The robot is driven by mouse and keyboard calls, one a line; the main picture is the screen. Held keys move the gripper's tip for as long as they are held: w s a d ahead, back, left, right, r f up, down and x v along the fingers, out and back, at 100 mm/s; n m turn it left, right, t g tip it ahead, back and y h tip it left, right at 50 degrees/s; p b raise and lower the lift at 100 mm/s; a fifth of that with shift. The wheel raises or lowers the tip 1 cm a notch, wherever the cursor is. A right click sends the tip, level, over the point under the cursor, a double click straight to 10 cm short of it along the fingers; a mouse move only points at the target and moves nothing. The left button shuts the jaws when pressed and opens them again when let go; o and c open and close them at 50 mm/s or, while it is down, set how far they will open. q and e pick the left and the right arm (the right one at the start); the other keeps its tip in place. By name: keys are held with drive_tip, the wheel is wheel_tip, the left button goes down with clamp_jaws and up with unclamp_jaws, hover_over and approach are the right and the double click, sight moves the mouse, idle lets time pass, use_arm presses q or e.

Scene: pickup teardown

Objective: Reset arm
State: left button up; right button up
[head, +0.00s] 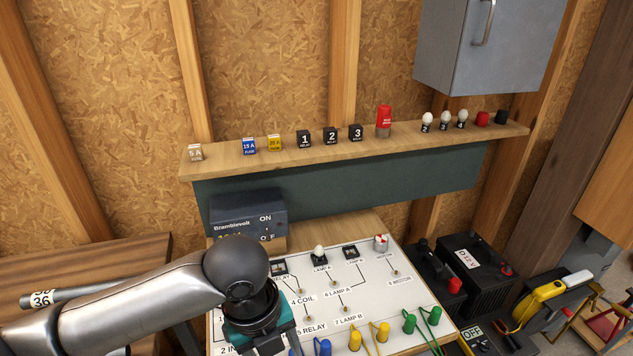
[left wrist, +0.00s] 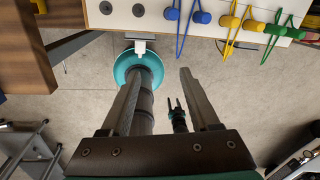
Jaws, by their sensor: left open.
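My left arm comes in from the left in the head view and bends down over the front left of the white circuit panel (head: 365,290). Its dark and teal wrist (head: 258,318) covers part of the panel's labels; the fingertips are hidden there. In the left wrist view my left gripper (left wrist: 161,72) is open, its two dark fingers apart with nothing held between them. Beyond them lie grey floor, a teal round thing (left wrist: 125,70) and a small dark pronged thing (left wrist: 178,112). The panel's edge (left wrist: 225,33) shows at the top.
A wooden shelf (head: 228,167) behind holds fuses, numbered relays, a red part and lamps. A grey Bramblevolt box (head: 235,208) stands behind the panel. Blue, yellow and green plugged leads line its front edge. A black battery (head: 470,265) and a yellow-black meter sit at right.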

drive_tip(key=w+a, duration=0.2)
drive_tip(key=w, duration=0.1)
use_arm(q)
drive_tip(key=s+d+f+n+t+h, duration=0.25)
drive_tip(key=d+n, duration=0.25)
drive_tip(key=n, duration=0.7)
drive_tip(key=s+a+f+n+y, duration=0.2)
drive_tip(key=s+a+n, duration=0.2)
drive_tip(key=a+n, duration=0.35)
drive_tip(key=s+a+f+n+y, duration=0.25)
drive_tip(key=s+a+n, duration=0.25)
drive_tip(key=a+n, duration=0.3)
wheel_tip(320, 180, down, 27)
drive_tip(key=s+b, duration=0.2)
drive_tip(key=b, duration=0.3)
drive_tip(key=s+a+f+g+b, duration=0.2)
drive_tip(key=s+f+b, duration=0.3)
drive_tip(key=s+f, duration=1)
wheel_tip(320, 180, down, 4)
drive_tip(key=shift+s+f+n+h, duration=0.2)
drive_tip(key=shift+f+n+h, duration=0.05)
drive_tip(key=shift+n+h, duration=0.1)
use_arm(e)
wheel_tip(320, 180, down, 10)
drive_tip(key=s+d, duration=0.1)
drive_tip(key=shift+s, duration=0.35)
